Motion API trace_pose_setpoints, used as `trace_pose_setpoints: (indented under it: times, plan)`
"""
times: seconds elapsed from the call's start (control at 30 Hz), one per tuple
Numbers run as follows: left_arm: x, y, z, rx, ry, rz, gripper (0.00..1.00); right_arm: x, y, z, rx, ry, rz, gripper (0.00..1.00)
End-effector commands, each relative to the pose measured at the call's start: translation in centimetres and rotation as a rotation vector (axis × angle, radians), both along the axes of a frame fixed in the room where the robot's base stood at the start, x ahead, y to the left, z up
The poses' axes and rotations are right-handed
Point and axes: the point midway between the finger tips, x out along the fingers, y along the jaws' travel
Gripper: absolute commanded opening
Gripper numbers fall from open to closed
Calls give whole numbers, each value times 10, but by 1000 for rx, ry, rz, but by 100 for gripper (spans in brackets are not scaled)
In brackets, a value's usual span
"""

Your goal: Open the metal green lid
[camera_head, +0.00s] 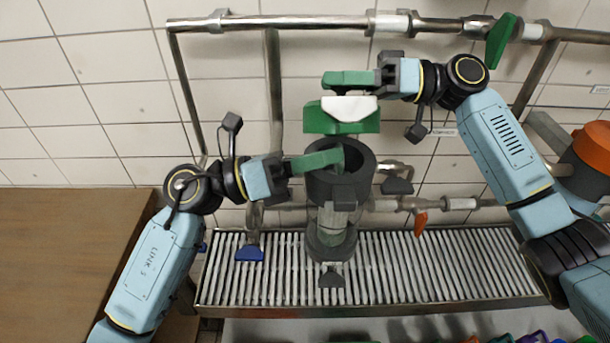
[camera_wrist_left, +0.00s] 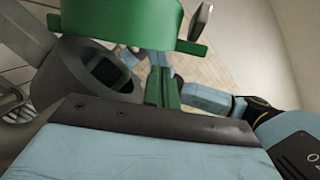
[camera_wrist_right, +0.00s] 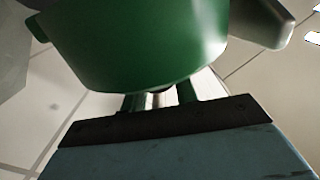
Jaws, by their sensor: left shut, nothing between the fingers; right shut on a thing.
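The metal green lid (camera_head: 318,119) stands raised and tilted above the dark grey round vessel (camera_head: 366,160), whose mouth is uncovered. A pale metal grip (camera_head: 350,107) sits on the lid. The lid's green underside or rim also fills the top of the right wrist view (camera_wrist_right: 140,45) and shows in the left wrist view (camera_wrist_left: 120,22). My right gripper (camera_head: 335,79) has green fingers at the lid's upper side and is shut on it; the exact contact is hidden. My left gripper (camera_head: 335,158) is shut and empty, its green fingertips at the vessel's mouth, below the lid.
A slatted metal grate (camera_head: 450,275) lies under the vessel. Steel pipes (camera_head: 290,22) run along the tiled wall, with a green handle (camera_head: 500,40), a blue handle (camera_head: 249,254) and an orange one (camera_head: 420,223). A brown wooden surface (camera_head: 70,250) is at left.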

Motion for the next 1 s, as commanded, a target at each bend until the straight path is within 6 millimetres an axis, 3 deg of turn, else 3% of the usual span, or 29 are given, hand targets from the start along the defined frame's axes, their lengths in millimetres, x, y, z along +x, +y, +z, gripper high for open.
trace_pose_setpoints:
  times: [1.0]
  plan:
    - [18, 2, 28, -8, -3, 8, 0, -2, 1, 0, -1, -4, 7, 0]
